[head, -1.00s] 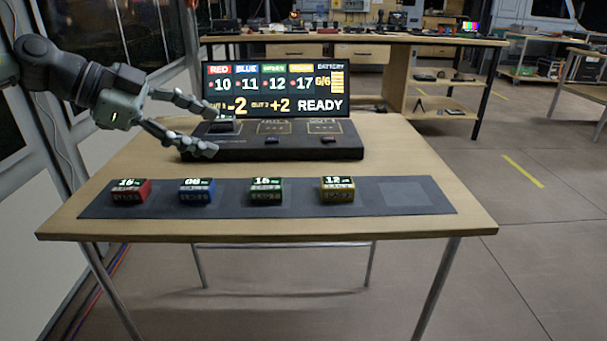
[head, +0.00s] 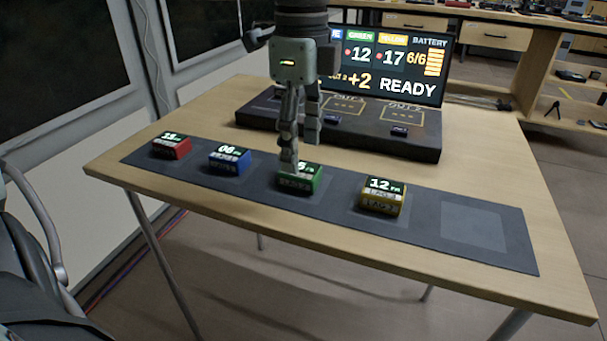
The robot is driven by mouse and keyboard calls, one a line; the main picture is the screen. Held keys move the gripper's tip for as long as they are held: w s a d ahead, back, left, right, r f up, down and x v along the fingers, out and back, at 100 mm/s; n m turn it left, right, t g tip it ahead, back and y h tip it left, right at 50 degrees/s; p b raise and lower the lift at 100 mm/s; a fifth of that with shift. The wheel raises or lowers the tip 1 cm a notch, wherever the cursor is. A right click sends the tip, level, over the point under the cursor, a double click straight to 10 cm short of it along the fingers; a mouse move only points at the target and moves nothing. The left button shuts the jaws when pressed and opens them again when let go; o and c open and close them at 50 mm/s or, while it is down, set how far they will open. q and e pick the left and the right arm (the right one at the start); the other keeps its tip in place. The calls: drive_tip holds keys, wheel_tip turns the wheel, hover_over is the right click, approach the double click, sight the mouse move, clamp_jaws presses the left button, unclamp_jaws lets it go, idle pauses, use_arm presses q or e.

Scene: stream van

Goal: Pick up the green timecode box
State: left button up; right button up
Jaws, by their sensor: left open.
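The green timecode box (head: 302,181) sits on the dark mat (head: 330,208) on the table, between the blue box and the yellow box. My left gripper (head: 300,154) points down over it with its two fingers apart and nothing visible between them. The nearer finger reaches down to the box's top and hides part of its lit display. I cannot tell whether that finger touches the box. The other finger ends higher in the picture, behind the box. My right gripper is not in view.
A red box (head: 171,147), a blue box (head: 229,161) and a yellow box (head: 382,196) stand on the same mat. A black console (head: 390,136) with a lit screen (head: 405,70) stands behind. The mat's right end has an empty lighter patch (head: 473,226).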

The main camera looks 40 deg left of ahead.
sight(300, 177)
use_arm(q)
wheel_tip(300, 177, down, 4)
drive_tip(key=shift+s+f, duration=0.1)
drive_tip(key=shift+f, duration=0.1)
drive_tip(key=c, duration=1.2)
drive_tip(key=shift+c, duration=0.5)
drive_tip(key=shift+r, duration=0.15)
